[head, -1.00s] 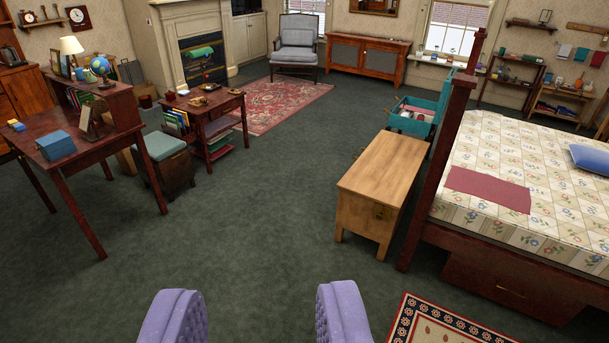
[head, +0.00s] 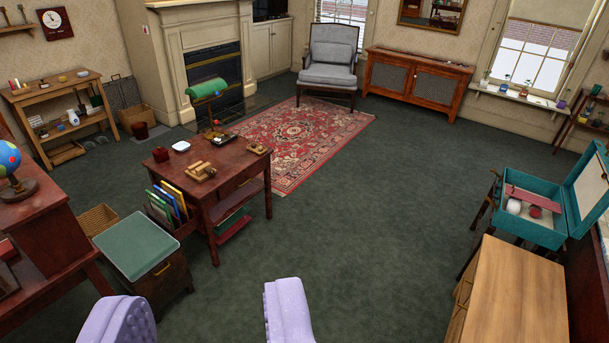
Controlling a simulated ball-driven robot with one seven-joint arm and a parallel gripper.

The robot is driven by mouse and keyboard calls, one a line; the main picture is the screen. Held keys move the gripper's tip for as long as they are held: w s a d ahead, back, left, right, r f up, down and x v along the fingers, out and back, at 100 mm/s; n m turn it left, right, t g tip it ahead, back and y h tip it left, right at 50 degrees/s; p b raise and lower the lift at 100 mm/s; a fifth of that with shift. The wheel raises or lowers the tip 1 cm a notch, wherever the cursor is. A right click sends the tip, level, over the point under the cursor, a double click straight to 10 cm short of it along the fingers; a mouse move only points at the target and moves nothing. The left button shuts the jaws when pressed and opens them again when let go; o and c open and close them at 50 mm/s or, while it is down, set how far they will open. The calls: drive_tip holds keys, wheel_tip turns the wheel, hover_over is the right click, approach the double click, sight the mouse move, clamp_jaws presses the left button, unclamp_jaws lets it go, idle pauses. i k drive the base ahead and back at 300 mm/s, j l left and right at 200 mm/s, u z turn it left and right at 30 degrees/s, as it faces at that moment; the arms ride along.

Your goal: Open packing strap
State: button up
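A teal open case (head: 526,233) stands at the right on dark legs, with its lid (head: 588,186) raised. A dull red strap (head: 533,198) lies across the top of its open body; its fastening is too small to make out. A white ball-like thing and a red one show inside below the strap. My gripper (head: 204,295) is at the bottom edge, its two lilac padded fingers wide apart with nothing between them. It is well short of the case and to its left.
A light wooden chest (head: 515,300) stands in front of the case. A dark red side table (head: 222,180) with small items and a green-topped stool (head: 137,245) are at left. Green carpet (head: 375,225) is clear in the middle, up to the patterned rug (head: 298,145).

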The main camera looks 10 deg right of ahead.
sight(534, 199)
drive_tip(key=i+l+z, duration=0.2)
drive_tip(key=i, duration=0.35)
drive_tip(key=i+z, duration=0.2)
drive_tip(key=i, duration=0.3)
drive_tip(key=i+j+z, duration=0.2)
drive_tip(key=i, duration=0.3)
drive_tip(key=i+j+z, duration=0.1)
drive_tip(key=i+z, duration=0.15)
drive_tip(key=i, duration=0.3)
drive_tip(key=i+j+z, duration=0.2)
drive_tip(key=i, duration=0.3)
drive_tip(key=i+j+z, duration=0.2)
drive_tip(key=i+j, duration=0.15)
drive_tip(key=i, duration=0.15)
drive_tip(key=i+z, duration=0.15)
drive_tip(key=i, duration=0.45)
drive_tip(key=i+z, duration=0.2)
drive_tip(key=i, duration=0.4)
drive_tip(key=i+j+z, duration=0.15)
drive_tip(key=i, duration=0.45)
drive_tip(key=i+l+z, duration=0.25)
drive_tip(key=i, duration=0.35)
drive_tip(key=i+z, duration=0.25)
drive_tip(key=i, duration=0.35)
